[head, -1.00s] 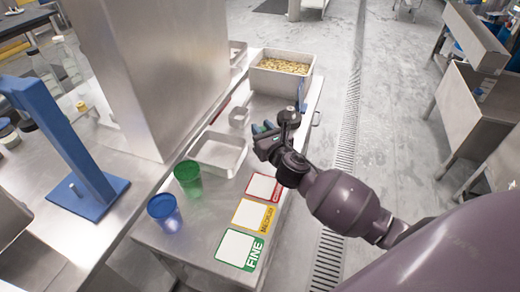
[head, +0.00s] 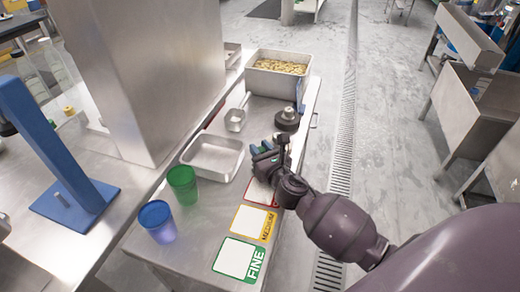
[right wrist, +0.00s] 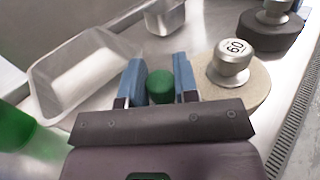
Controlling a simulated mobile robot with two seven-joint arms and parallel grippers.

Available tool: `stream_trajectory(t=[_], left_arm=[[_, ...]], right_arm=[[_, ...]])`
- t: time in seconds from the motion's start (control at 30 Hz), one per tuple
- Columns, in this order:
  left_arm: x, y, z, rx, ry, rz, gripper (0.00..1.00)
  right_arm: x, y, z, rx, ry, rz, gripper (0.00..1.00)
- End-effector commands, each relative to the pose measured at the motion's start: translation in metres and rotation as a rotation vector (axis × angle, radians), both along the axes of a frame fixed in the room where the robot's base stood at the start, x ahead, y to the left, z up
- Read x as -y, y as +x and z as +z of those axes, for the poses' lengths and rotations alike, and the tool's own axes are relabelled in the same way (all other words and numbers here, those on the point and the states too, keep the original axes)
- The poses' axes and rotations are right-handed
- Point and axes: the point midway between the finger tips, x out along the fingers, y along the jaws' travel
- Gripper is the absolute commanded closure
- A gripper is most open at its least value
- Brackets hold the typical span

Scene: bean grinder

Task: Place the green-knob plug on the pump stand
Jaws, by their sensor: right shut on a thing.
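The green knob (right wrist: 160,86) of the plug sits between the two blue fingers of my right gripper (right wrist: 158,82) in the right wrist view; the gripper is shut on it. The rest of the plug is hidden. In the head view, my right gripper (head: 262,150) is over the metal table, right of the shallow tray and near the red-edged card. A blue upright stand (head: 40,130) with a flat base and a short peg is at the left; it may be the pump stand, but I cannot tell for sure. My left gripper is not in view.
The shallow metal tray (head: 212,138), green cup (head: 183,185), blue cup (head: 158,220) and cards, including a green FINE card (head: 238,258), occupy the table. A bean-filled bin (head: 278,87) stands at the back. A weight marked 60 (right wrist: 232,62) is right of the fingers.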

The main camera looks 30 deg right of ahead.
Motion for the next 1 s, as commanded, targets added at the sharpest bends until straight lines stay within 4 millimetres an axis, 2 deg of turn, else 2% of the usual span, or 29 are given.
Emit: stream_trajectory(t=[0.07, 0.1, 0.27, 0.63, 0.77, 1.0], left_arm=[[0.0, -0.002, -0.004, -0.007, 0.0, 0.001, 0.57], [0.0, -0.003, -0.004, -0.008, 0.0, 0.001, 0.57], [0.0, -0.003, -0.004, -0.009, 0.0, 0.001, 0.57], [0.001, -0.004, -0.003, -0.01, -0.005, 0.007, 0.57], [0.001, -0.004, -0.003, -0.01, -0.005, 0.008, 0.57], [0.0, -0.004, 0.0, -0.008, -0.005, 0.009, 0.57]], right_arm=[[0.0, 0.0, -0.003, -0.001, 0.0, 0.0, 0.99], [0.0, 0.0, -0.003, -0.001, 0.0, 0.0, 0.69], [0.0, 0.0, -0.002, -0.001, 0.0, 0.0, 0.46], [0.0, -0.001, 0.003, 0.001, 0.0, 0.0, 0.46], [-0.001, -0.017, 0.0, -0.002, 0.001, 0.0, 0.46], [-0.003, -0.061, 0.0, -0.003, 0.001, 0.0, 0.46]])
